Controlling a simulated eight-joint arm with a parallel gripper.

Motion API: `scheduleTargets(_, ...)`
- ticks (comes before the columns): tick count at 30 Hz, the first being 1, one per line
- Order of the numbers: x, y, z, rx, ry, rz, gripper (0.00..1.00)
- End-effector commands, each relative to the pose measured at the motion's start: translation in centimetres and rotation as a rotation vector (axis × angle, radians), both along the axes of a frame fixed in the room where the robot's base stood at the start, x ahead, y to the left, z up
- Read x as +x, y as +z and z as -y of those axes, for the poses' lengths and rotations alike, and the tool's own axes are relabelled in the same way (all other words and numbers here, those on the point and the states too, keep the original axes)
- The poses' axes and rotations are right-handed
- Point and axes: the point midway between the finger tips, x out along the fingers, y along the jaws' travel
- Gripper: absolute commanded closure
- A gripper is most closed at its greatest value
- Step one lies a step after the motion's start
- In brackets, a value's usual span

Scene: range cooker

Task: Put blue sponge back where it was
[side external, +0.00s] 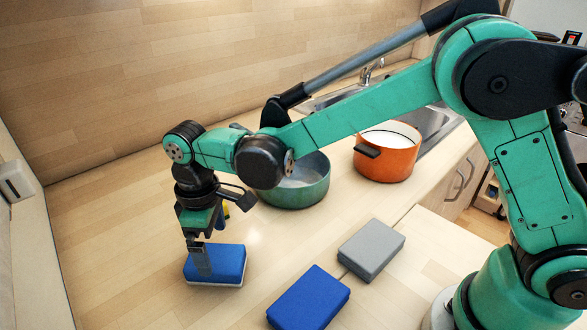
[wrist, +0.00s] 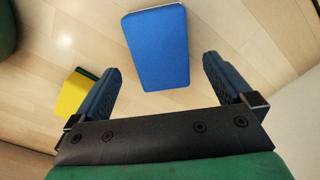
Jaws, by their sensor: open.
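A blue sponge with a pale underside (side external: 231,262) lies flat on the wooden counter at the left of the side view. It also shows in the wrist view (wrist: 157,48), ahead of and between the finger lines. My gripper (side external: 203,263) points down at this sponge, and one finger overlaps it in the side view. The wrist view shows both fingers of my gripper (wrist: 162,66) spread wide with nothing held. I cannot tell whether a finger touches the sponge. A second blue sponge (side external: 308,298) lies at the front, apart from my gripper.
A grey sponge (side external: 371,248) lies beside the second blue one. A yellow and green sponge (wrist: 76,94) is left of my fingers, mostly hidden in the side view. A green pot (side external: 300,187) and an orange pot (side external: 386,158) stand behind, near the sink. The counter's left front is clear.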

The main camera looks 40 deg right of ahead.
Motion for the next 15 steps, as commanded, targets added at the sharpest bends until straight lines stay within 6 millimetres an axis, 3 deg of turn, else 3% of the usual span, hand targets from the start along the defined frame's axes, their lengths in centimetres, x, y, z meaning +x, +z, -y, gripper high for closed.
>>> scheduleTargets(6,-0.1,4.6,0.0,0.0,0.0,0.0,0.0)
scheduleTargets(15,-0.1,7.4,0.8,0.008,-0.024,0.015,0.0)
